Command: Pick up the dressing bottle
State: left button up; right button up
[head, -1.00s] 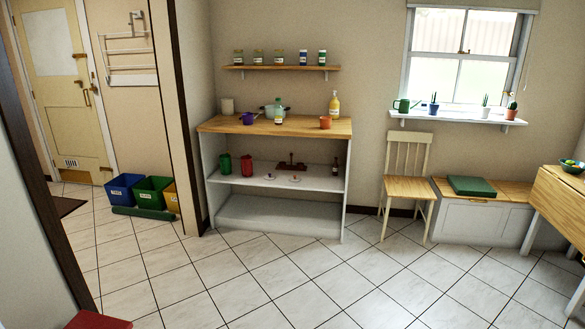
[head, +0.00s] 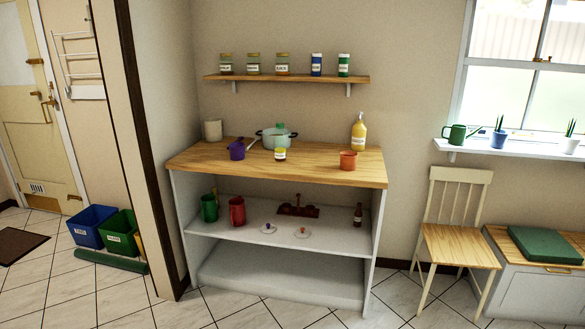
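No label can be read, so I cannot tell for sure which container is the dressing bottle. A yellow bottle (head: 359,133) with a pale label and narrow top stands upright at the back right of the wooden worktop (head: 210,161). A small dark bottle (head: 357,215) stands on the middle shelf at the right. A pale green shape (head: 281,132) shows near a pot, behind a small yellow jar (head: 280,155); I cannot tell if it is a bottle. Neither gripper is in view.
On the worktop stand a purple pot (head: 237,151), a glass-like pot (head: 265,138), an orange cup (head: 348,160) and a beige canister (head: 213,130). A wall shelf (head: 290,78) with jars hangs above. A chair (head: 455,240) stands right of the unit; bins (head: 92,226) stand left.

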aim_at(280, 138)
jog(key=i+l+u, duration=0.15)
jog(key=i, duration=0.55)
jog(key=i+l, duration=0.2)
